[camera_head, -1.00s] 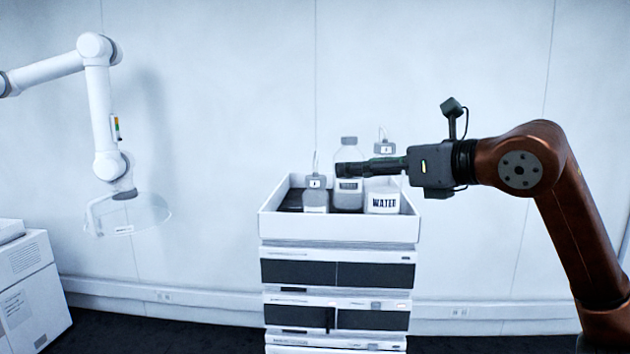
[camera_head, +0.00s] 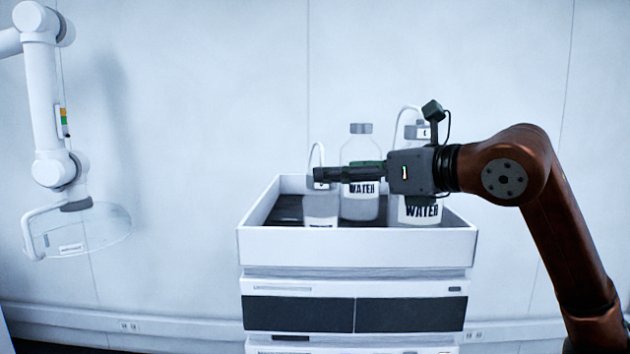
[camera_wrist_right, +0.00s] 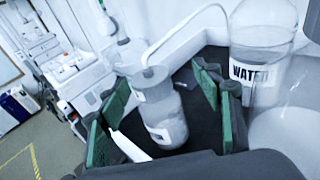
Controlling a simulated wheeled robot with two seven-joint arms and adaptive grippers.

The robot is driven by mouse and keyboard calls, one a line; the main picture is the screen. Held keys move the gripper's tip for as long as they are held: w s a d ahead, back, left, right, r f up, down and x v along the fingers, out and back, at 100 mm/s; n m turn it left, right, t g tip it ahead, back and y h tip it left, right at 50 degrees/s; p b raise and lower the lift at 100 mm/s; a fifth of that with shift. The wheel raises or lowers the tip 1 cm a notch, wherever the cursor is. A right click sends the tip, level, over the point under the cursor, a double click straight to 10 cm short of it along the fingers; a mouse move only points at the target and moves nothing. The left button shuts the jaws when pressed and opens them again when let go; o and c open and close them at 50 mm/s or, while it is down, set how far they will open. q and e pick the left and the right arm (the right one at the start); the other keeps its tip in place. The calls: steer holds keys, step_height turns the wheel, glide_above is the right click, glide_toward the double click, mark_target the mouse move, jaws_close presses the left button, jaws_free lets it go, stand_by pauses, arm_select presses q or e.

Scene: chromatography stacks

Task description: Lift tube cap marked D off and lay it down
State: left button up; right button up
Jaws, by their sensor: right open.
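A small bottle (camera_head: 320,208) stands at the left in the white tray. In the right wrist view this grey tube cap (camera_wrist_right: 153,78) sits on the bottle, between my spread green-padded fingers. Its letter is not readable. My right gripper (camera_head: 322,176) is open and level with the cap; I cannot tell whether it touches. Another tube-capped bottle (camera_head: 422,209), marked WATER, stands at the right, partly behind my gripper body. My left gripper is not in view.
A taller WATER bottle (camera_head: 359,205) with a grey lid stands mid-tray, close behind my fingers. The tray (camera_head: 355,248) has raised walls and tops an instrument stack (camera_head: 352,313). A white jointed arm with a clear hood (camera_head: 85,230) hangs at the left. The tray's left floor looks free.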

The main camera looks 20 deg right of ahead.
mark_target(310, 185)
steer(key=w+a+p, duration=0.2)
steer(key=a, duration=0.1)
steer(key=shift+w+f, duration=0.3)
steer(key=shift+p+x, duration=0.35)
steer(key=shift+x, duration=0.5)
steer(key=shift+s, duration=0.25)
steer(key=shift+s+r, duration=0.1)
steer(key=shift+s, duration=0.1)
steer(key=shift+w, duration=0.4)
steer(key=c, duration=0.4)
steer(key=shift+c, duration=1.1)
steer(key=shift+s, duration=0.3)
steer(key=c, duration=0.3)
steer(key=shift+w, duration=0.2)
steer(key=c, duration=0.4)
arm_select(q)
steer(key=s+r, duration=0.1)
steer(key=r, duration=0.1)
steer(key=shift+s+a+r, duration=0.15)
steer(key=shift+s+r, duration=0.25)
arm_select(e)
steer(key=shift+s, duration=0.15)
